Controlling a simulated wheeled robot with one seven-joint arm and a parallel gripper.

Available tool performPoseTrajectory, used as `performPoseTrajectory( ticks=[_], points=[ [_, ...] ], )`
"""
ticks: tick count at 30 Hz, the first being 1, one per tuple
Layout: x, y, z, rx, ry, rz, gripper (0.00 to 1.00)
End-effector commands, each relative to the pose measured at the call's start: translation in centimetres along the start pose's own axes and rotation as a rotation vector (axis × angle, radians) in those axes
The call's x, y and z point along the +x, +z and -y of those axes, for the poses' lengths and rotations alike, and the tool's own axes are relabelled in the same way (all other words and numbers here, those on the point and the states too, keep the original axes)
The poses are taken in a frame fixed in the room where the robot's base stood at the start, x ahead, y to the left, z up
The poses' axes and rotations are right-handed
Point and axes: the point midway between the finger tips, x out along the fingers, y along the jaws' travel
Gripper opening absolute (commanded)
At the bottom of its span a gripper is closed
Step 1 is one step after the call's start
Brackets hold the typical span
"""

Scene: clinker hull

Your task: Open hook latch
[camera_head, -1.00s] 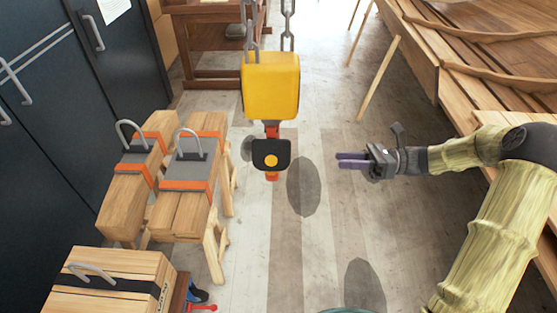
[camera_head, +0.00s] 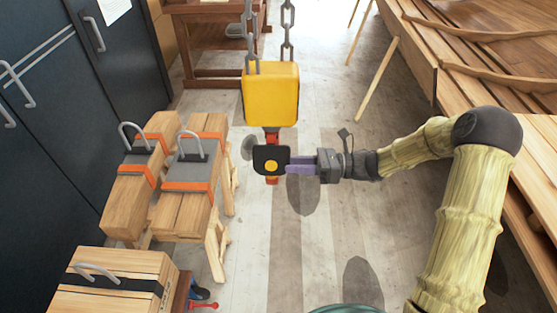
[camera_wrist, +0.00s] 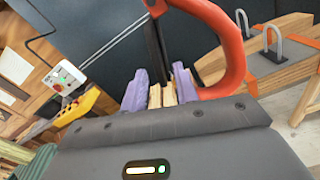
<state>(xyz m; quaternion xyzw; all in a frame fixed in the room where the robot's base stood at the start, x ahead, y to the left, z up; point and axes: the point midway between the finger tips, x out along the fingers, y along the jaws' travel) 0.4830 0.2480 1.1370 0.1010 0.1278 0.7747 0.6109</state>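A hook hangs under a yellow hoist block (camera_head: 270,93). In the head view I see its black block with a yellow dot (camera_head: 271,160) and a bit of orange-red hook (camera_head: 272,181) below. In the wrist view the orange-red hook (camera_wrist: 236,60) curves to the right, and a dark strip, seemingly the latch (camera_wrist: 155,48), crosses its mouth. My gripper (camera_head: 290,166) comes from the right, its purple fingertips at the black block. In the wrist view my gripper (camera_wrist: 160,80) has its fingers apart, with the strip's lower end near the gap. I cannot tell whether they touch it.
Strapped timber beams (camera_head: 184,185) with grey shackles stand on trestles at the left. A timber bundle (camera_head: 112,281) lies at the lower left. Dark cabinets (camera_head: 50,130) line the left side. The wooden hull (camera_head: 480,60) is at the right. The floor below the hook is clear.

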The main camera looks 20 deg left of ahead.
Motion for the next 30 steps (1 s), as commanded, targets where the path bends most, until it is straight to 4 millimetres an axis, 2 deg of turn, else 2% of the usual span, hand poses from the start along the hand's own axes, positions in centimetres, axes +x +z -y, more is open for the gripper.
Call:
performPoseTrajectory(
  ticks=[3, 9, 19, 24, 30],
  points=[
    [2.2, 0.2, -0.2, 0.002, 0.005, -0.001, 0.3],
    [4.4, 0.1, -0.1, 0.001, 0.002, 0.0, 0.3],
    [4.7, 0.0, 0.0, 0.0, 0.0, 0.0, 0.3],
    [4.7, 0.0, 0.0, 0.0, 0.0, -0.001, 0.0],
    [4.7, 0.0, -0.1, 0.0, 0.001, 0.0, 0.0]
  ],
)
